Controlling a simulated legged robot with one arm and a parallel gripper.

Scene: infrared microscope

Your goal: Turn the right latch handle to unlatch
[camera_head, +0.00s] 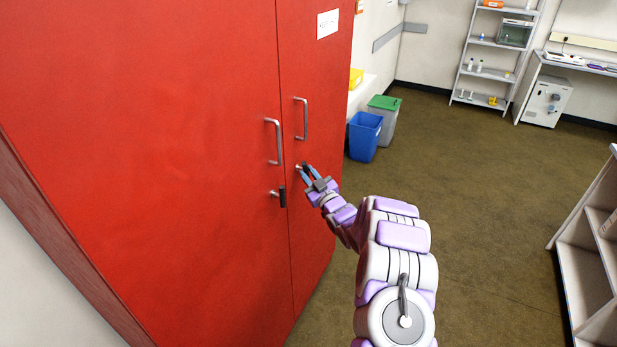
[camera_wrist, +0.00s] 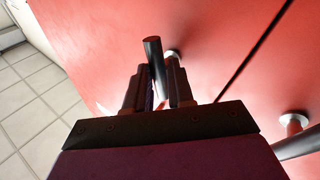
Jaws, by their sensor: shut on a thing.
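The right latch handle (camera_head: 305,165) is a short dark lever on the right door of a red cabinet (camera_head: 200,120). In the head view it is mostly hidden by my fingertips. In the wrist view the handle (camera_wrist: 153,58) is a dark cylinder beside a round silver mount (camera_wrist: 172,54). My gripper (camera_head: 304,171) reaches it from the lower right. In the wrist view my gripper (camera_wrist: 158,72) is shut on the handle, with one finger on each side. The left latch handle (camera_head: 282,196) is dark and hangs vertically.
Silver pull handles stick out above the latches, one on the left door (camera_head: 279,141) and one on the right door (camera_head: 306,119). A blue bin (camera_head: 365,137) and a green-lidded bin (camera_head: 388,120) stand beyond the cabinet. The floor (camera_head: 480,220) right of my arm is clear.

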